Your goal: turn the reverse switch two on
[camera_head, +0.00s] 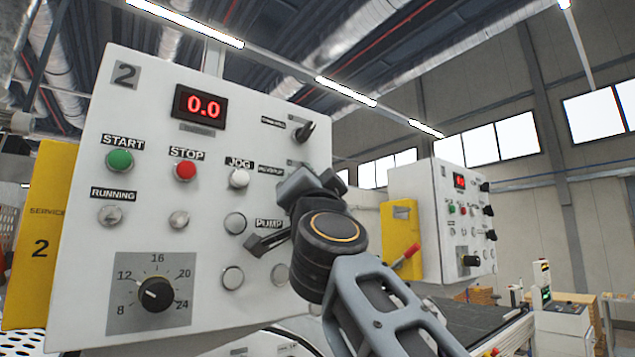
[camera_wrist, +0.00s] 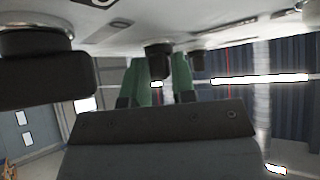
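Panel 2 (camera_head: 75,180) is a white control box with a red display (camera_head: 200,107) reading 0.0. The reverse label (camera_head: 270,171) shows at its right side. The reverse switch is mostly hidden behind my gripper (camera_head: 290,182) in the head view. In the wrist view, my two green fingers (camera_wrist: 162,78) stand apart. A black switch knob (camera_wrist: 157,60) shows in the gap between them, close to the fingertips; contact cannot be told. The switch's setting cannot be read.
Another black switch (camera_head: 305,131) sits above my gripper, and the pump switch (camera_head: 268,243) below it. Start (camera_head: 120,161), stop (camera_head: 185,171) and jog (camera_head: 239,178) buttons lie to the left. A second panel (camera_head: 420,195) stands to the right.

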